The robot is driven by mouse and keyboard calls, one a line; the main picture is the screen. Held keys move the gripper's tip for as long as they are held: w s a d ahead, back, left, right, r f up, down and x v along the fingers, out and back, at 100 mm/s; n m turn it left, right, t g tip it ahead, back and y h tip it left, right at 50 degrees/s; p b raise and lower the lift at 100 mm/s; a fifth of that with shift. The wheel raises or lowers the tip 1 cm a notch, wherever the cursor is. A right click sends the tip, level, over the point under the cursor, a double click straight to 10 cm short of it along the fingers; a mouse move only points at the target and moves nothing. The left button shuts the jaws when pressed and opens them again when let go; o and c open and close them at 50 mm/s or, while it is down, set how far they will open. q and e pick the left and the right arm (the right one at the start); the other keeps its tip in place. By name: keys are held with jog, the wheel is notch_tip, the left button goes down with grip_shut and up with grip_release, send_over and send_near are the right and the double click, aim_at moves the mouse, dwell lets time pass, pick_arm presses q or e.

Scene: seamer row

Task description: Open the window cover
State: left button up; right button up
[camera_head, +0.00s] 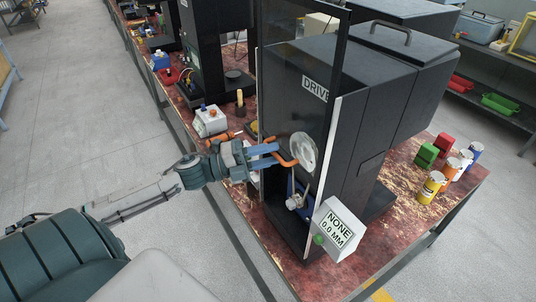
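The window cover (283,85) is a dark, see-through framed pane on the front of the black seamer in the camera_head view. It stands upright in front of the machine body, with a "DRIVE" label visible near it. An orange bent handle (288,162) sticks out at its lower part, beside a pale round disc (303,151). My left gripper (272,155) reaches in from the left, its blue fingers apart right at the handle. I cannot tell whether they touch it. My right gripper is not in view.
A white box reading "NONE 0.0 MM" (339,229) with a green knob projects low at the seamer's front. Cans (431,187) and green and red blocks stand right on the worn red bench (408,227). A white device (210,121) sits left. The grey floor at left is clear.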

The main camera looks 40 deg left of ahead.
pick_arm(q)
jog(key=shift+s, duration=0.1)
jog(key=shift+s+a+f+p, duration=0.15)
jog(key=shift+s+a+p, duration=0.15)
jog(key=shift+s+a, duration=0.1)
jog(key=p+v, duration=0.4)
jog(key=v, duration=0.5)
jog(key=shift+a+p, duration=0.25)
jog(key=shift+p, duration=0.1)
